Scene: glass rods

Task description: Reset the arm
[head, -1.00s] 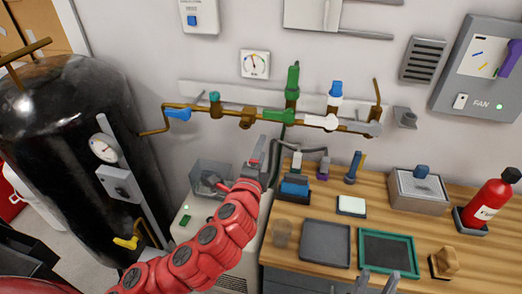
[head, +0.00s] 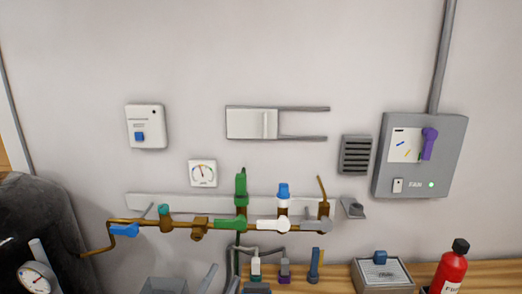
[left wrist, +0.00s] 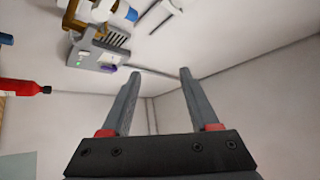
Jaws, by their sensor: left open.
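My left gripper (left wrist: 160,74) is open and empty in the left wrist view, with two grey fingers apart and only wall and ceiling between them. In the head view, only grey finger parts of my left gripper (head: 221,280) show at the bottom edge, in front of the wall below the pipe. My red left arm is out of the picture there. My right gripper is not in view.
A brown pipe with coloured valves (head: 240,222) runs along the wall. A grey fan box (head: 420,155) hangs at right. A red extinguisher (head: 451,268) and a box (head: 383,275) stand on the wooden counter (head: 490,275). A black tank (head: 35,220) is at left.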

